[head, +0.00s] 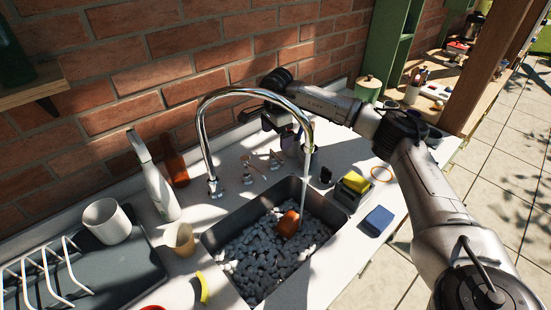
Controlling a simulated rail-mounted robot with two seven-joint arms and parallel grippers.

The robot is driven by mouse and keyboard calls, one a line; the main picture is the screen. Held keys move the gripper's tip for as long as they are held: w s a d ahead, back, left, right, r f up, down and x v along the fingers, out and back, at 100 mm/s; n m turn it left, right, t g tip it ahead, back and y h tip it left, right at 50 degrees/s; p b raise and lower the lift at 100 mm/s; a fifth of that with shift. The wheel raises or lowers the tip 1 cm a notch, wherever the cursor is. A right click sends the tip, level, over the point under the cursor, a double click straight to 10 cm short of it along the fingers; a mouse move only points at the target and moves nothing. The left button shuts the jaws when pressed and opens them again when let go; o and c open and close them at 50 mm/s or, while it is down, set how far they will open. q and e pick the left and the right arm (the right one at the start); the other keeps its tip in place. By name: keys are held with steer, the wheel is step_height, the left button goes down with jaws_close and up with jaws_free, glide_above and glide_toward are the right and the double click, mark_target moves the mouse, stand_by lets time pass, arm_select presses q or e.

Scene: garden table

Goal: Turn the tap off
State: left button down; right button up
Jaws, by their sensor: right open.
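The chrome tap (204,133) arches high over the sink, with its base on the counter behind the basin. A thin stream of water (304,190) falls from its spout into the sink. Small chrome fittings (247,178), which look like the tap's handles, stand on the counter right of the base. My right gripper (291,140) hangs behind the spout side of the arch, above the counter. It is open and looks empty; the tap partly covers it, and it appears apart from the fittings. My left gripper is not in view.
The sink (211,238) holds grey pebbles and an orange-brown object (287,224). A white spray bottle (155,180), a brown bottle (176,167) and a cup (181,239) stand left. A sponge holder (352,190) and blue sponge (378,220) lie right. A brick wall closes the back.

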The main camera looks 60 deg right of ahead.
mark_target(276, 155)
step_height(276, 155, down, 7)
steer(key=shift+f+b, duration=0.1)
steer(key=shift+b, duration=0.6)
steer(key=shift+f, duration=0.8)
